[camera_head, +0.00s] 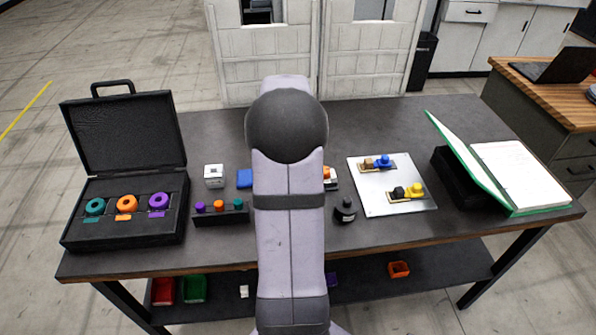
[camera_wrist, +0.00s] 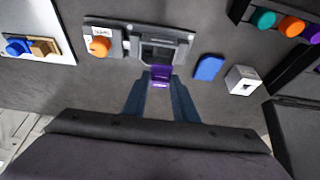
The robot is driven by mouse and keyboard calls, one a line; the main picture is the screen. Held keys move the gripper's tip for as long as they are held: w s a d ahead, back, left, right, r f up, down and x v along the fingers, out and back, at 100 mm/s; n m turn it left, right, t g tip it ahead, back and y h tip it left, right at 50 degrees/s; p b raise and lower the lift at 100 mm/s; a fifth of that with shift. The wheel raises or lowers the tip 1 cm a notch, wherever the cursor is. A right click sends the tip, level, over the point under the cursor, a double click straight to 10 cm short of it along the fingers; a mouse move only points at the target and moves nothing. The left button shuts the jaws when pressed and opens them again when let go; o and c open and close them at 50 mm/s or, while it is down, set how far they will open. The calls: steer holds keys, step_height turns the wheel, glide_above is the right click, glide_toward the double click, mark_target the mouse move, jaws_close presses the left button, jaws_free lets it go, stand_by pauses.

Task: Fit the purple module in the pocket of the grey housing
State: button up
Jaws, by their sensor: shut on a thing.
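The purple module (camera_wrist: 160,73) is between the fingertips of my gripper (camera_wrist: 161,85) in the wrist view. The gripper is shut on it. The grey housing (camera_wrist: 182,48) lies just beyond the module, and its dark rectangular pocket shows empty. The module is at the housing's near edge in the picture, outside the pocket opening. I cannot tell its height or whether it touches the housing. In the head view my arm hides the gripper, the module and most of the housing.
An orange knob (camera_wrist: 98,46) stands left of the pocket. A blue block (camera_wrist: 208,67) and a white cube (camera_wrist: 243,80) lie to the right. The head view shows a black case (camera_head: 122,205), a peg rack (camera_head: 222,217), a pale plate (camera_head: 376,202) and a green binder (camera_head: 470,165).

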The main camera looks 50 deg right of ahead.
steer(key=shift+w, duration=0.45)
steer(key=shift+f, duration=0.1)
steer(key=shift+f+b, duration=2.15)
steer(key=shift+f, duration=0.45)
steer(key=shift+f, duration=0.1)
steer(key=o, duration=1.1)
steer(key=shift+c, duration=1.1)
steer(key=shift+r, duration=0.2)
steer(key=shift+r+p, duration=3.35)
steer(key=shift+r, duration=0.5)
